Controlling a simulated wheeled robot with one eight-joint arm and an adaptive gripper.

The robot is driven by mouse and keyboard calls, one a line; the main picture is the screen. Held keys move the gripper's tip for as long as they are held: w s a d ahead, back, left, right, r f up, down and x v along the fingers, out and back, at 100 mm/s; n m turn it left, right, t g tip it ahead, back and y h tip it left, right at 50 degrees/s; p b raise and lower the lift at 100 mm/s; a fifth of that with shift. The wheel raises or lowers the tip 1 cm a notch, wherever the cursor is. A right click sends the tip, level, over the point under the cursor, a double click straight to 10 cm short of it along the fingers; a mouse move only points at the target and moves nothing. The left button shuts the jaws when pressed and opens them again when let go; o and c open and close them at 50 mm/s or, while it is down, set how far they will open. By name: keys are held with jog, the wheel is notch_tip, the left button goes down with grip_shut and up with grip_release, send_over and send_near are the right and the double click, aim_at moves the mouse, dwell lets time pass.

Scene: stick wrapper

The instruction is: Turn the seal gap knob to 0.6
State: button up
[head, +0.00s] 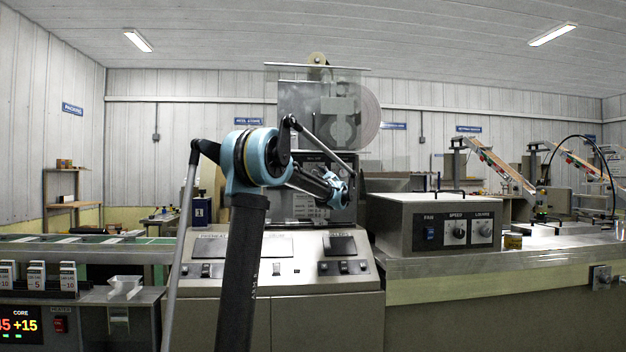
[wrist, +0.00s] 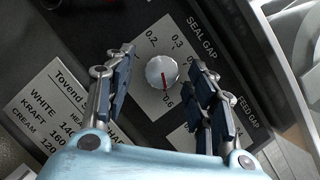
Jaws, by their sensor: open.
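The seal gap knob (wrist: 161,72) is a round silver knob with a red pointer line, on a pale scale plate lettered SEAL GAP. Its pointer runs toward the lower side of the picture, close to the 0.6 mark; exact alignment is hard to tell. The 0.2 and 0.3 marks show above it. My gripper (wrist: 164,68) is open, with one dark-padded finger left of the knob and one right of it, both apart from it. In the head view my gripper (head: 341,190) is at the dark panel of the machine (head: 312,160); the knob cannot be made out there.
A feed gap scale (wrist: 247,112) lies to the right of the knob. A Tovend chart (wrist: 62,108) is at the left. In the head view, a sloped console (head: 277,250) with switches stands below my gripper, and a box with fan and speed controls (head: 434,215) stands right.

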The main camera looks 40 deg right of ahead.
jog(key=v, duration=1)
jog(key=shift+s, duration=0.3)
jog(key=shift+a+f, duration=0.15)
jog(key=shift+a, duration=0.05)
